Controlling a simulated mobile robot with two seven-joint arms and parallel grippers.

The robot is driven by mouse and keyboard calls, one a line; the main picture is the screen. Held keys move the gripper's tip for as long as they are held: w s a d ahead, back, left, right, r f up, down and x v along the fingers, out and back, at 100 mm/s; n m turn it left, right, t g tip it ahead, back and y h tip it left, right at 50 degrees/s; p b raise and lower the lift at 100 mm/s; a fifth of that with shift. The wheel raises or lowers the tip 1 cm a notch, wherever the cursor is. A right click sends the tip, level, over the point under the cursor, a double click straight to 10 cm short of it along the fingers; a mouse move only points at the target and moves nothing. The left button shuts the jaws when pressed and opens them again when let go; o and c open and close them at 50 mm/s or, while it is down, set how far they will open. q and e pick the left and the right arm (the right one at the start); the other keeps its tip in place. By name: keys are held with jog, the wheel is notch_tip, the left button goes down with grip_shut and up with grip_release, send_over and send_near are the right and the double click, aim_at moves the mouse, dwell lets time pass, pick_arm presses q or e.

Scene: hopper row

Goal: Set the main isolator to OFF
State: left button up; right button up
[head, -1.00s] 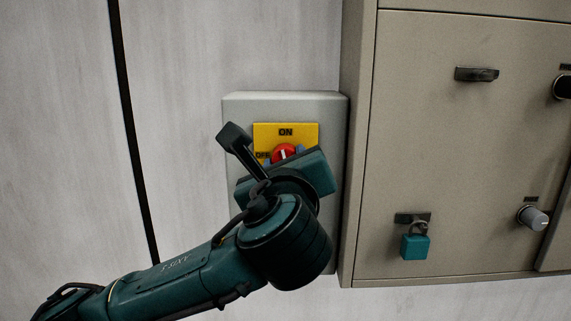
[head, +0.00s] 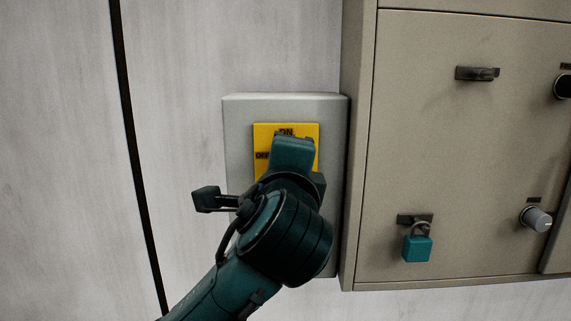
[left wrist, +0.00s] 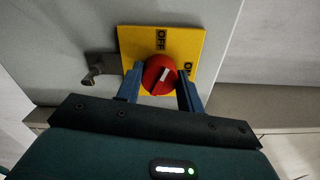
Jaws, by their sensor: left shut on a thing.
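The main isolator is a grey box (head: 240,115) with a yellow plate (head: 262,135) marked ON at the top and OFF at the left in the head view. Its red knob (left wrist: 152,70) shows in the left wrist view, with a short white mark slanting up toward the OFF side of the plate; its exact setting is hard to tell. My left gripper (head: 292,152) is in front of the plate and hides the knob in the head view. In the left wrist view its blue fingers (left wrist: 160,90) are shut on either side of the knob. My right gripper is out of view.
A beige cabinet (head: 440,140) stands out close to the right of the box. It carries a dark handle (head: 477,74), a teal padlock (head: 417,246) and a grey knob (head: 536,218). A dark bracket (left wrist: 98,68) sits beside the yellow plate.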

pick_arm(q)
jog(key=n, duration=0.3)
jog(key=shift+n, duration=0.7)
jog(key=o, duration=1)
jog(key=shift+s, duration=0.15)
